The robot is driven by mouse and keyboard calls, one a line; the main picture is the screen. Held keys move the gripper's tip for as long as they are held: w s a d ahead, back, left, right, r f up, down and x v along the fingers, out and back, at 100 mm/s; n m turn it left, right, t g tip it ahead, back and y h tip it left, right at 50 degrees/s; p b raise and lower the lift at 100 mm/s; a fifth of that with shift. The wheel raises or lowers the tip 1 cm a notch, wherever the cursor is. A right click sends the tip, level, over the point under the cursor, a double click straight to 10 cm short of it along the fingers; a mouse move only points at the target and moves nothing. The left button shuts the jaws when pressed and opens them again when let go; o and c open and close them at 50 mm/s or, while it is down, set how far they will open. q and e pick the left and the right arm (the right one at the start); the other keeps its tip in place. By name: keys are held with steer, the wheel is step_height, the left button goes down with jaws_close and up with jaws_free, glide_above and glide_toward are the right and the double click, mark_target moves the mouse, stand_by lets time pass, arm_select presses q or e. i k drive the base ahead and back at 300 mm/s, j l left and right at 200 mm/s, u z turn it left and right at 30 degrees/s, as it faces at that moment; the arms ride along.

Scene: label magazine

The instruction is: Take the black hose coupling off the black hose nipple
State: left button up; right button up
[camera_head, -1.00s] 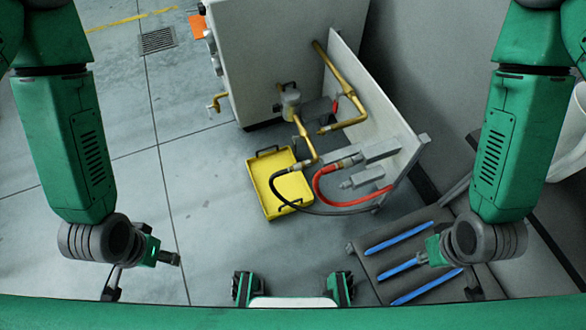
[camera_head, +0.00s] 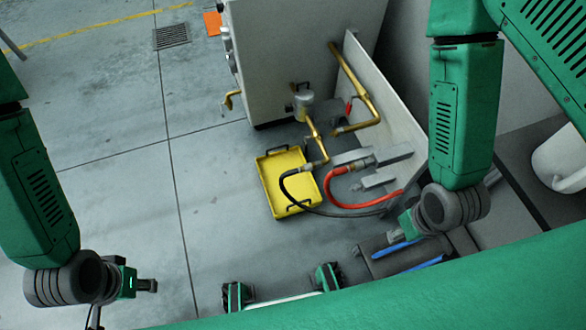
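The black hose (camera_head: 288,184) curves up out of the yellow tray and joins the end of a brass pipe (camera_head: 316,140). The black hose coupling (camera_head: 307,168) appears to sit at that joint, on the nipple; the nipple itself is too small to tell apart. My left gripper (camera_head: 147,286) is at the lower left, over bare floor and far from the coupling. My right gripper (camera_head: 396,237) is right of and below the coupling, in front of the blue-striped rack. Both are apart from the hoses, and their fingers are too small to read.
The yellow tray (camera_head: 270,185) lies on the floor below the pipe end. A red hose (camera_head: 330,181) joins a fitting by the grey wall panel (camera_head: 390,115). A white cabinet (camera_head: 265,60) stands behind. The floor at left is clear.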

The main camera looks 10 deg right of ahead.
mark_target(291, 172)
steer(key=i+j+u, duration=0.2)
steer(key=j, duration=0.15)
steer(key=j+u, duration=0.2)
steer(key=i+j+u, duration=0.2)
steer(key=j, duration=0.2)
steer(key=i+j+u, duration=0.55)
steer(key=i, duration=0.2)
steer(key=i+z, duration=0.5)
steer(key=z, duration=0.2)
steer(key=i+z, duration=0.2)
steer(key=z, duration=0.2)
steer(key=i+z, duration=0.1)
steer(key=z, duration=0.35)
steer(key=i+z, duration=0.1)
steer(key=z, duration=0.3)
steer(key=i+j+z, duration=0.1)
steer(key=z, duration=0.35)
steer(key=i+j+z, duration=0.1)
steer(key=z, duration=0.35)
steer(key=i+j+z, duration=0.1)
steer(key=z, duration=0.35)
steer(key=i+j+z, duration=0.1)
steer(key=z, duration=0.35)
steer(key=i+j+z, duration=0.15)
steer(key=z, duration=0.3)
steer(key=i+j+z, duration=0.2)
steer(key=z, duration=0.25)
